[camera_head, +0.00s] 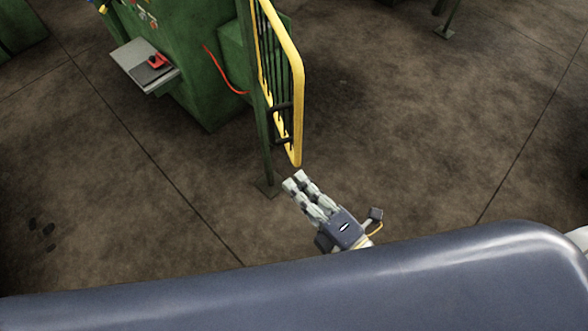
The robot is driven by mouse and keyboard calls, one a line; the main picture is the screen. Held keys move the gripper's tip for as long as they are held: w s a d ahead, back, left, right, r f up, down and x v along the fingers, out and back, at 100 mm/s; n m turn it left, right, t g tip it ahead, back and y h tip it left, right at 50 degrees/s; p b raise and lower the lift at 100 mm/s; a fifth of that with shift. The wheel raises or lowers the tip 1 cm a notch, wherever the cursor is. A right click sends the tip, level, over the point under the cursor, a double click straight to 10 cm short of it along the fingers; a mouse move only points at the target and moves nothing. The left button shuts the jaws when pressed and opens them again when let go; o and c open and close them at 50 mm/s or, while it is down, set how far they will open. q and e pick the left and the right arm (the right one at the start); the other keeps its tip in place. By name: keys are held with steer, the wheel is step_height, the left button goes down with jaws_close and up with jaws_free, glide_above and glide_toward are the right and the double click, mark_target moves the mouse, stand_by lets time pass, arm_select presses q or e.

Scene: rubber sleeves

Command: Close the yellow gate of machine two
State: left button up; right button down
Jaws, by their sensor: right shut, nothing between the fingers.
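The yellow gate (299,85) stands in the upper middle of the head view, a yellow tube frame with thin dark bars. It is next to a green post (265,140) and swung out from the green machine. My right gripper (294,181) is just below the gate's lower end, fingers together, pointing up and left. It holds nothing. In the picture a small gap shows between the fingertips and the gate; whether they touch in depth I cannot tell. My left gripper is not in view.
The green machine (200,90) stands at the upper left, with a grey shelf (135,62) carrying a red item (157,60) and a red cable (222,75). Brown concrete floor (420,130) lies clear to the right of the gate. My own grey-blue body covers the bottom.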

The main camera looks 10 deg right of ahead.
mark_target(273, 137)
steer(key=w+p, duration=0.1)
steer(key=w, duration=0.2)
steer(key=w+a+p, duration=0.1)
steer(key=w+p, duration=0.1)
steer(key=w, duration=0.1)
steer(key=w+p, duration=0.1)
steer(key=w, duration=0.2)
steer(key=shift+w+a+p, duration=0.2)
steer(key=shift+a+p, duration=0.1)
steer(key=shift+a, duration=0.1)
steer(key=shift+d+f, duration=0.1)
steer(key=shift+d, duration=0.45)
